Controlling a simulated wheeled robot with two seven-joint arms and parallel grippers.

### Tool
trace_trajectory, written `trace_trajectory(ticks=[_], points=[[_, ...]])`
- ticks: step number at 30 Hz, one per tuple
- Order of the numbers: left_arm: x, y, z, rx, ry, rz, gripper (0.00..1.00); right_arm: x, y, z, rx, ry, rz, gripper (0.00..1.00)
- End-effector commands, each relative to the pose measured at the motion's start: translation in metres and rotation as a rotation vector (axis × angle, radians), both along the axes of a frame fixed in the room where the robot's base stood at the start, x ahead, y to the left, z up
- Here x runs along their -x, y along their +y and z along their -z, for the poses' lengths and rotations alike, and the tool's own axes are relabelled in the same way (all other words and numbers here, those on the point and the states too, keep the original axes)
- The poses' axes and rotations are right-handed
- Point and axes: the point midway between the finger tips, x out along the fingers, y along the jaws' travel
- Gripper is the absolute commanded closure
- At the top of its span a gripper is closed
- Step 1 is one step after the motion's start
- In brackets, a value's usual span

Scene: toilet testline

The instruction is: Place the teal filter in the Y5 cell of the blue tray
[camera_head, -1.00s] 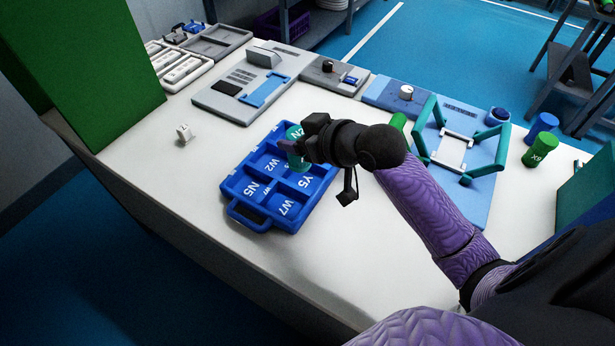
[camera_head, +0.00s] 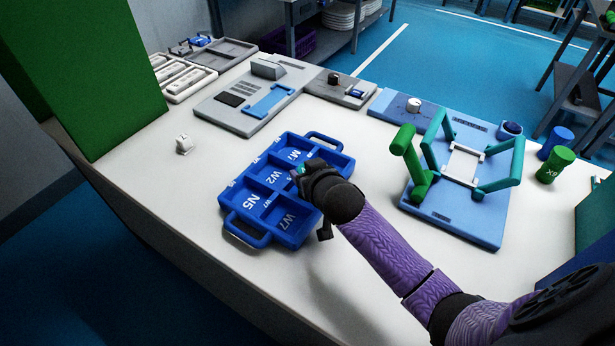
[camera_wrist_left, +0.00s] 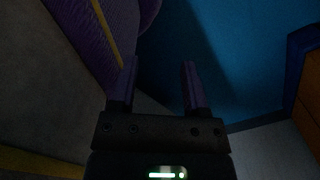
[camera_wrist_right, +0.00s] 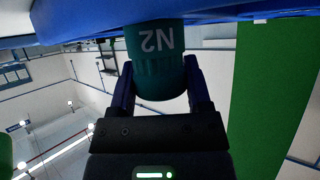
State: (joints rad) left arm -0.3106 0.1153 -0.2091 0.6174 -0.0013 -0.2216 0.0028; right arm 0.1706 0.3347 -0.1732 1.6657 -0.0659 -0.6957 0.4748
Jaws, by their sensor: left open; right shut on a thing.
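The teal filter (camera_wrist_right: 158,75), marked N2, is shut between the fingers of my right gripper in the right wrist view. In the head view, my right gripper (camera_head: 303,174) is over the right side of the blue tray (camera_head: 246,237) and hides most of the filter. The Y5 mark is covered by this gripper; the W2, N5 and W7 marks show. The filter's far end meets the blue tray in the right wrist view, but I cannot tell how deep it sits. My left gripper (camera_wrist_left: 160,82) is open and empty, low beside the table, outside the head view.
A blue fixture with a teal frame (camera_head: 455,215) and a green-handled part (camera_head: 410,165) stand right of my right arm. A grey device (camera_head: 250,95) is behind the tray. A small white part (camera_head: 183,145) lies to the left. The table in front of the tray is clear.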

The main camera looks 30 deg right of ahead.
Motion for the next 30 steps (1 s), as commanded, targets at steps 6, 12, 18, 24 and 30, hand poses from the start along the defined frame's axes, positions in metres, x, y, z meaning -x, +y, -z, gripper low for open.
trace_trajectory(ticks=[6,12,18,24,30], points=[[0.007,0.008,-0.001,-0.013,0.013,0.003,0.41,0.0,0.0,0.0,-0.001,0.002,0.0,0.99],[0.007,0.009,-0.002,-0.014,0.013,0.003,0.41,0.0,0.0,0.0,0.0,0.002,0.0,0.02],[0.004,0.006,-0.001,-0.01,0.008,0.001,0.41,0.0,0.0,0.0,0.0,0.002,0.0,0.02],[-0.006,0.0,-0.011,0.001,-0.011,-0.004,0.41,0.012,0.001,-0.011,-0.002,0.002,0.0,0.02],[-0.016,-0.009,-0.036,0.016,-0.037,-0.005,0.41,0.057,0.006,-0.039,-0.002,0.002,0.0,0.02]])
